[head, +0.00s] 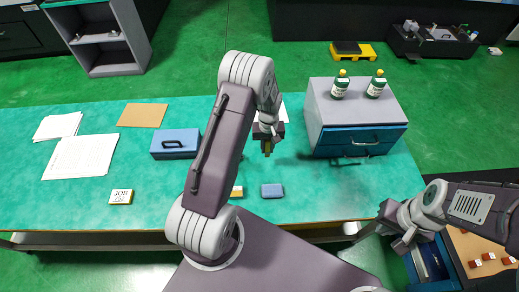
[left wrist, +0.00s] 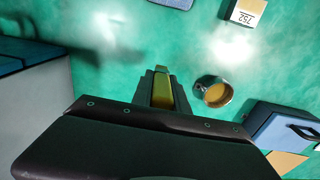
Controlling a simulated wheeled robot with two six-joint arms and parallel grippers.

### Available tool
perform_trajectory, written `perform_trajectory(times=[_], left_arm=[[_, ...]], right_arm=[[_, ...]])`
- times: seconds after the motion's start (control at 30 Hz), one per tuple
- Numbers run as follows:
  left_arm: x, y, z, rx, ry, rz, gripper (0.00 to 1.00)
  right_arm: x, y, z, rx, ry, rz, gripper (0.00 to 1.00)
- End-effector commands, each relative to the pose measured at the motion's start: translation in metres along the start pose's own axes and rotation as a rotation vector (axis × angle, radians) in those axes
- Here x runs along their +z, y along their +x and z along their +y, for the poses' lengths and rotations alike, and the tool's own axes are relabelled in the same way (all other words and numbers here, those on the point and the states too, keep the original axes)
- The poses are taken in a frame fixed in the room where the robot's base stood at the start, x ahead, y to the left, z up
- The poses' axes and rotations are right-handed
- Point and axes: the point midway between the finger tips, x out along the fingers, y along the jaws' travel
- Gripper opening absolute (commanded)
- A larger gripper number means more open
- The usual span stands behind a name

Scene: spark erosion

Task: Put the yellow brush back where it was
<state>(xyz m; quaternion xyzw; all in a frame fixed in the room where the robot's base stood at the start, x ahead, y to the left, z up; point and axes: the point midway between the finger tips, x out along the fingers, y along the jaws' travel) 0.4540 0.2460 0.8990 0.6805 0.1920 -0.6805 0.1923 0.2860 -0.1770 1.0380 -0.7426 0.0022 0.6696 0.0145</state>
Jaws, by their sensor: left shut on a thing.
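My left gripper (head: 267,143) is shut on the yellow brush (head: 267,150) above the green bench, a little left of the grey drawer cabinet. In the left wrist view the yellow brush (left wrist: 162,91) sits between the fingers (left wrist: 162,88). Only part of it shows. A round metal cup (left wrist: 213,91) with an orange-brown inside stands just right of the gripper in that view; in the head view my arm seems to hide it. My right gripper (head: 394,227) is beyond the bench's front right edge; how far its fingers are apart is unclear.
The drawer cabinet (head: 320,112) carries two green bottles (head: 340,86) (head: 376,84). A blue block (head: 272,191) lies near the front edge, beside a partly hidden labelled box (head: 237,192). A blue case (head: 175,143), papers (head: 80,157) and a card (head: 121,197) lie left.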

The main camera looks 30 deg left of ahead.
Motion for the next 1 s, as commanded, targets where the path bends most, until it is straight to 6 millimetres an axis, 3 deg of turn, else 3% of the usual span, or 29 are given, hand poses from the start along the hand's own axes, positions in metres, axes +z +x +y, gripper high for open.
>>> perform_trajectory(times=[0.3,0.47,0.7,1.0], left_arm=[[-0.035,0.026,-0.027,0.0,-0.001,0.0,0.0],[-0.036,0.029,-0.028,0.0,0.001,-0.001,0.0],[-0.036,0.065,-0.028,-0.001,0.001,-0.002,0.0],[-0.036,0.069,-0.028,0.0,0.001,0.001,0.0]], right_arm=[[-0.001,-0.008,0.0,0.0,0.0,0.0,0.0],[-0.001,-0.008,0.0,0.0,0.0,0.0,0.0],[-0.002,-0.017,0.0,0.0,0.0,0.0,0.0],[-0.002,-0.015,0.0,0.0,0.0,0.0,0.0]])
